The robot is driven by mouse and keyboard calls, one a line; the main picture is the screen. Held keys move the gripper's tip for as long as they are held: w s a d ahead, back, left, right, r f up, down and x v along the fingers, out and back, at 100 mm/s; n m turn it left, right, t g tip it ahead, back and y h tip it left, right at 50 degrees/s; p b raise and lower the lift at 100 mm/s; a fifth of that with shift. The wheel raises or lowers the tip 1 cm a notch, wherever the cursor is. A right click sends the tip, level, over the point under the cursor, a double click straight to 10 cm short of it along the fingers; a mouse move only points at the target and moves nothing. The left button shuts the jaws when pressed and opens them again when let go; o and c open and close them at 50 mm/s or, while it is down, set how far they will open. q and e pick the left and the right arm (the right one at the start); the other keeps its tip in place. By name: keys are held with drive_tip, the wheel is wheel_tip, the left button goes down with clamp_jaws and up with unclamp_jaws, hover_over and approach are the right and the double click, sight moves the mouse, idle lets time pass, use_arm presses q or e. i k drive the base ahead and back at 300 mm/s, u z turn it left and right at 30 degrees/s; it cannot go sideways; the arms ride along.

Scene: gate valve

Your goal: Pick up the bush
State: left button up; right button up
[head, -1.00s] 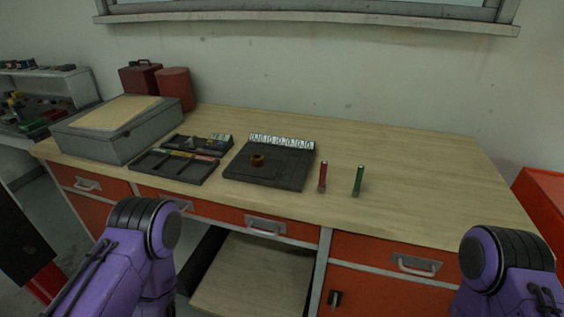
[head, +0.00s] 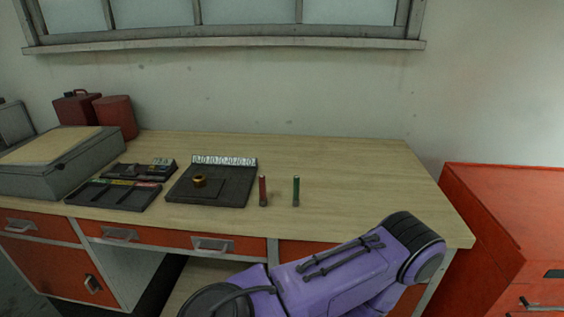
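The bush looks to be the small brass-coloured ring (head: 199,181) on the dark square mat (head: 228,195) on the workbench. It sits on the left part of the mat, and nothing touches it. A purple arm of mine reaches across the lower right of the head view, in front of the bench. Neither gripper's fingers show in the head view.
Dark parts trays (head: 114,194) lie left of the mat. A red upright tool (head: 263,191) and a green one (head: 296,191) stand right of it. A grey case (head: 50,172) is at the left. The right of the bench top (head: 370,175) is clear. A red cabinet (head: 500,215) stands at the right.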

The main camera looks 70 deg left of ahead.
sight(199, 181)
drive_tip(key=z, duration=0.35)
drive_tip(key=k, duration=1.55)
drive_tip(key=u, duration=0.35)
